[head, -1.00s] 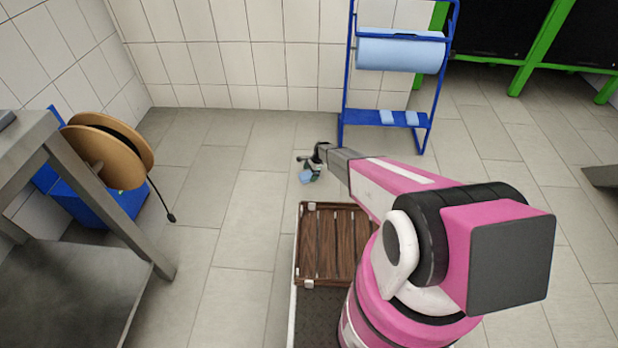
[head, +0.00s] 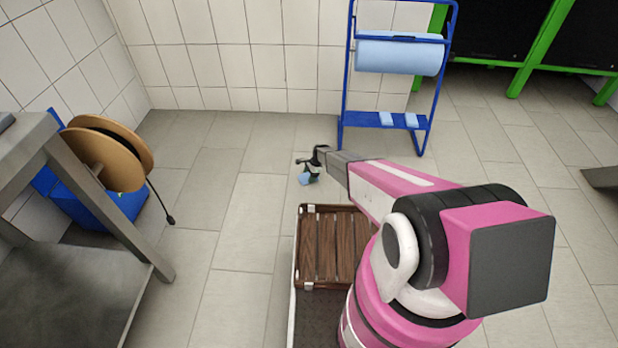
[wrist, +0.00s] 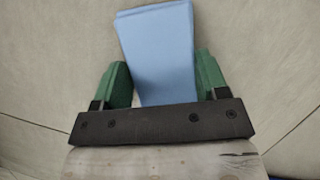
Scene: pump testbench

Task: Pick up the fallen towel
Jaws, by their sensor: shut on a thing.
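The light blue folded towel (wrist: 158,50) is between the two green fingers of my gripper (wrist: 156,80) in the wrist view. My gripper is shut on it, and the towel sticks out past the fingertips. In the head view the towel (head: 305,179) is a small blue patch at the end of my arm, just below my gripper (head: 309,170). My gripper is near floor level; I cannot tell the exact gap between towel and floor.
A blue rack (head: 385,120) with a paper roll and two folded blue towels on its shelf stands behind. A brown slatted crate (head: 318,208) is in front of me. A metal table (head: 75,290) and a cable reel (head: 112,150) are at left. Floor between is clear.

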